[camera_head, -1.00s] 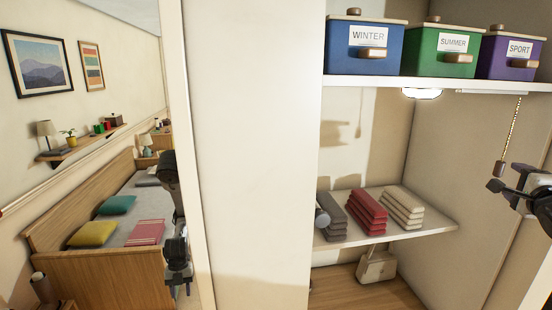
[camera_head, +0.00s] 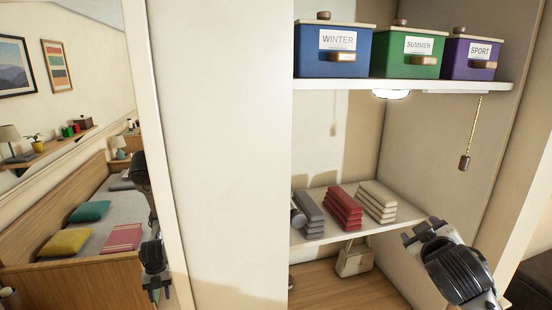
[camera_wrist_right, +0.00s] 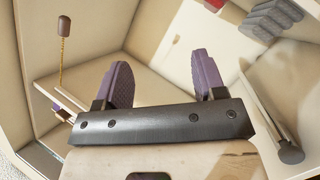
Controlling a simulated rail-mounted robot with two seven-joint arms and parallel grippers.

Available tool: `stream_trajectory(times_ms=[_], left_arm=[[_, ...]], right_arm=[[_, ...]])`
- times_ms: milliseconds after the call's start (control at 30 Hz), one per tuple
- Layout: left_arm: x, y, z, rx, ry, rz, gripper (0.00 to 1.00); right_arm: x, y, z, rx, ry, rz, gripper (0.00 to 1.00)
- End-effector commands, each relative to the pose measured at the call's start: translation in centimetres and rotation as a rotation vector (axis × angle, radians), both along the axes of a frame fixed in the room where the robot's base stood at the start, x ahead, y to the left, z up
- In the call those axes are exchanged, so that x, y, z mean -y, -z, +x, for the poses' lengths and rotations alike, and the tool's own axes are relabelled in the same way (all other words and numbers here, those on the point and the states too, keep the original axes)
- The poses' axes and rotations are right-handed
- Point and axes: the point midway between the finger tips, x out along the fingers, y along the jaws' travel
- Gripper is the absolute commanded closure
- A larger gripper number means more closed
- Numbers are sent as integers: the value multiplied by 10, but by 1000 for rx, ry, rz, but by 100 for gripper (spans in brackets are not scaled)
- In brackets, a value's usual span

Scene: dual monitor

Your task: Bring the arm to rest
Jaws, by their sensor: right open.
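My right gripper (camera_head: 415,236) is at the lower right of the head view, in front of the wardrobe opening and near the right end of the folded-clothes shelf. In the right wrist view its two purple-padded fingers (camera_wrist_right: 162,82) stand well apart with nothing between them. The pull chain's brown handle (camera_head: 464,163) hangs free at the right, above and apart from this gripper; it also shows in the right wrist view (camera_wrist_right: 64,26). The lamp (camera_head: 391,94) under the upper shelf looks lit. My left gripper cannot be made out directly.
Blue WINTER (camera_head: 335,52), green SUMMER (camera_head: 409,52) and purple SPORT (camera_head: 470,58) boxes stand on the upper shelf. Grey, red and beige folded stacks (camera_head: 343,207) lie below. A beige bag (camera_head: 354,259) is underneath. A dark arm shape (camera_head: 152,258) shows within the left bedroom panel.

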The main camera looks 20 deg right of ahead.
Motion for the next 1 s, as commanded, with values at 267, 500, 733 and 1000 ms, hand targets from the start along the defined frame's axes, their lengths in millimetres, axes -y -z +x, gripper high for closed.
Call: stream_trajectory(times_ms=[267, 500, 733, 1000], left_arm=[[1, -36, 0, 1, -1, -3, 57], [-1, -63, 0, 1, 4, 5, 57], [-3, -82, 0, 1, 7, 11, 57], [-3, -91, -1, 0, 7, 11, 57]], right_arm=[[-139, 133, -66, -216, -208, 182, 36], [-214, 222, -161, -442, -266, 436, 36], [-249, 284, -249, -678, -207, 615, 36], [-257, 309, -309, -820, -156, 666, 36]])
